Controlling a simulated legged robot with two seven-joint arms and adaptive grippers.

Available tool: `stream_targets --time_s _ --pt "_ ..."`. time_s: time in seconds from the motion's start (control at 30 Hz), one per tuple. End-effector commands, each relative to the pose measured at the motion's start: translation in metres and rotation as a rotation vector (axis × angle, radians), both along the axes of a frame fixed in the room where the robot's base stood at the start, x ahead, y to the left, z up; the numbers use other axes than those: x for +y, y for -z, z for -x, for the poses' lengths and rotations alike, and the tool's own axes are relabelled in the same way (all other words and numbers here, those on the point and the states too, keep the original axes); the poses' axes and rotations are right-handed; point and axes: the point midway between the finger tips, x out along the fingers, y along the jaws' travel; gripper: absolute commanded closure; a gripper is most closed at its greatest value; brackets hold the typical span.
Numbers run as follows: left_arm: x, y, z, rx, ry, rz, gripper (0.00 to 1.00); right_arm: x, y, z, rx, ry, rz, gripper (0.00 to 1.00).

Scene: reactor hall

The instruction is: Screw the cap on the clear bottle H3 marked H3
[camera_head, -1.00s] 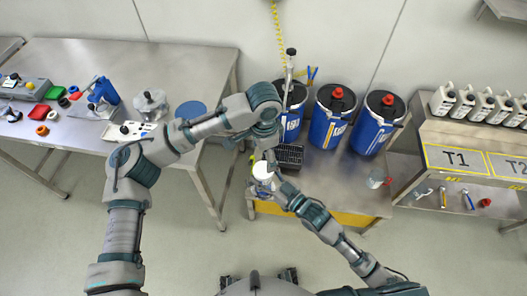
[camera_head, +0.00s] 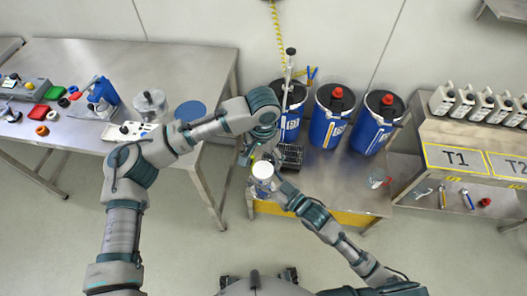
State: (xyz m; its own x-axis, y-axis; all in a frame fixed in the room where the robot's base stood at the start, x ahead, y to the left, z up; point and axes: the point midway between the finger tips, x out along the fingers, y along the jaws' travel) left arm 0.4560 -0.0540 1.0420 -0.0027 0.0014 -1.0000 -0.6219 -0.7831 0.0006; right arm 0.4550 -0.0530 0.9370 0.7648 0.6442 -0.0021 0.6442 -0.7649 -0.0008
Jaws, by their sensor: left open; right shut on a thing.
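A clear bottle (camera_head: 262,186) with a white cap (camera_head: 262,169) on its top is near the front left corner of the middle bench. I cannot read its marking. My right gripper (camera_head: 271,184) is shut on the bottle's side, reaching in from the right. The bottle looks upright; whether its base touches the bench is hidden. My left gripper (camera_head: 256,157) is open just behind the cap and appears clear of it. Its fingers are small and partly hidden by its own arm.
Blue drums (camera_head: 328,128) stand at the back of the middle bench (camera_head: 325,188). A dark rack (camera_head: 291,156) is just right of my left gripper. A left table (camera_head: 180,75) holds tools and coloured parts.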

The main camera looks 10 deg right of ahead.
Motion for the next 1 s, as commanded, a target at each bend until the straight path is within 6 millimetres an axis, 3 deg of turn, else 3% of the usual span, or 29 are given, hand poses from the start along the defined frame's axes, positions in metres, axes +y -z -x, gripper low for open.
stream_targets --time_s 0.2,0.4,0.77,0.87,1.0 --pt "0.000 0.035 0.001 0.002 0.002 -0.001 0.11 0.000 -0.001 0.000 -0.002 0.000 -0.002 1.00" --pt "0.000 0.056 0.001 0.001 0.001 0.001 0.11 0.000 -0.001 0.000 -0.002 0.000 -0.002 1.00" --pt "0.000 0.061 0.001 0.000 0.002 0.000 0.11 0.000 -0.001 0.000 -0.002 0.000 -0.002 1.00" --pt "0.000 0.061 0.001 0.000 0.002 0.000 0.31 0.000 -0.001 0.000 -0.002 0.000 -0.002 1.00" --pt "0.000 0.061 0.001 0.000 0.002 0.000 0.66 0.000 -0.001 0.000 -0.002 0.000 -0.002 1.00"
